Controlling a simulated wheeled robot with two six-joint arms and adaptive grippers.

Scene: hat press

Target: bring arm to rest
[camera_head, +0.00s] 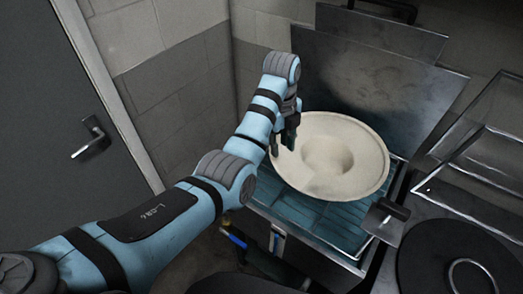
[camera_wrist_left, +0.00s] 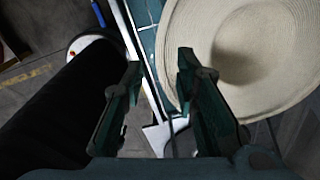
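My left arm (camera_head: 150,225) reaches in from the lower left, and its gripper (camera_head: 284,138) points down at the left edge of the pale hat (camera_head: 355,172). In the left wrist view the two fingers (camera_wrist_left: 160,70) stand apart with nothing held between them. The hat has a wide round brim and a dished middle, and lies over the teal press bed (camera_head: 330,229). My right gripper cannot be made out.
A metal plate (camera_head: 375,85) stands tilted behind the hat. A clear box (camera_head: 490,135) and a dark round lid (camera_head: 440,262) with a handle are at the right. A grey door (camera_head: 45,120) and a block wall (camera_head: 180,85) bound the left.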

